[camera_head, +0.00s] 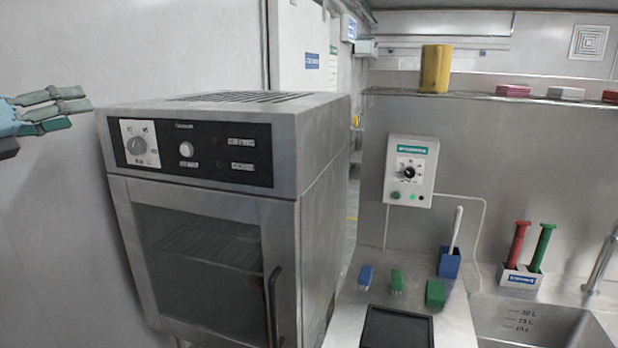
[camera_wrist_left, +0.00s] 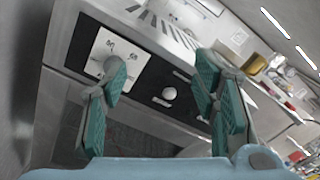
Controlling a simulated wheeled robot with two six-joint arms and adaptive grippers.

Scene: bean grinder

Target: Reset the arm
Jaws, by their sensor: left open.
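My left gripper (camera_head: 72,108) comes in at the left edge of the head view, to the left of the steel oven (camera_head: 320,190) and apart from it. It is open and empty. In the left wrist view its two green-padded fingers (camera_wrist_left: 160,95) stand apart, with the oven's control panel (camera_wrist_left: 135,75) beyond them. A dial and a round knob (camera_wrist_left: 169,93) show on that panel. The oven door (camera_head: 200,250) is shut. My right gripper is not in view.
A counter at the right bears a black tray (camera_head: 396,328), small blue and green brushes (camera_head: 435,294) and a sink (camera_head: 530,322). A white control box (camera_head: 411,170) hangs on the wall. A yellow container (camera_head: 435,68) stands on the shelf.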

